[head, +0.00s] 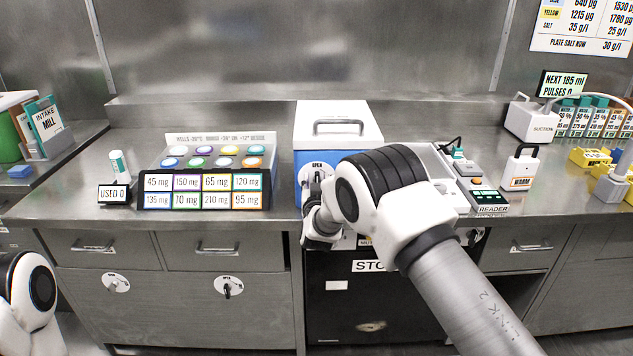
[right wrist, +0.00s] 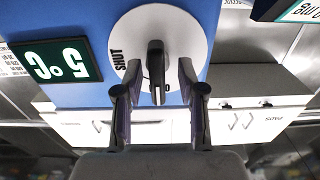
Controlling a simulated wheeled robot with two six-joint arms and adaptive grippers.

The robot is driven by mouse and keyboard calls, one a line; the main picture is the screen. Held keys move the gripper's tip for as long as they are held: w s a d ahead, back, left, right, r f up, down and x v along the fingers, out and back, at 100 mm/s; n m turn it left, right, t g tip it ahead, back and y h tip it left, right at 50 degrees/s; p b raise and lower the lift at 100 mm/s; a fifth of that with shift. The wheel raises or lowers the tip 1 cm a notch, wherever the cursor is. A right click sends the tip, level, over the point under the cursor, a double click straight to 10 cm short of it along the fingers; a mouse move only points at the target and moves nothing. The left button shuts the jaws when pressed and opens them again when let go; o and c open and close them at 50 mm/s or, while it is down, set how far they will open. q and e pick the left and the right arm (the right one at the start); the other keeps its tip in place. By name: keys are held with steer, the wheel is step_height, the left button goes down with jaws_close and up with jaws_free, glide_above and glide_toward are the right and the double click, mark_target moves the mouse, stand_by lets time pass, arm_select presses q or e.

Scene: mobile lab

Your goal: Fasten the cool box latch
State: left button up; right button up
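The cool box (head: 325,130) has a white lid with a grey handle and a blue front. The lid is down. Its latch is a dark lever (right wrist: 156,70) on a round white plate (right wrist: 185,35). The lever stands in line with the fingers, turned away from the SHUT mark at the plate's side. An OPEN mark shows on the plate (head: 317,168) in the head view. My right gripper (right wrist: 160,80) is open, with one finger on each side of the lever and gaps visible. My right arm hides part of the box front. My left gripper is out of view.
A 5 °C display (right wrist: 55,60) sits beside the latch plate. A sloped rack of colored caps and mg labels (head: 205,185) stands left of the box. A tray with a reader (head: 490,197) stands to the right. Bare steel counter (head: 285,215) lies at the front.

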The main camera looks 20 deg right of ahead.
steer(key=shift+d, duration=0.1)
jaws_close()
steer(key=shift+m, duration=0.3)
steer(key=m+b, duration=0.1)
steer(key=m, duration=0.1)
steer(key=m+b, duration=0.2)
steer(key=shift+s+d+f, duration=0.1)
steer(key=shift+d+f, duration=0.1)
steer(key=m+b, duration=0.3)
steer(key=m, duration=0.2)
steer(key=shift+d+f, duration=0.1)
steer(key=shift+d+f+m+b, duration=0.1)
steer(key=shift+m+b, duration=1.55)
steer(key=shift+m, duration=0.45)
steer(key=shift+f+m+b, duration=0.1)
steer(key=shift+m+b, duration=1.5)
steer(key=shift+m, duration=0.5)
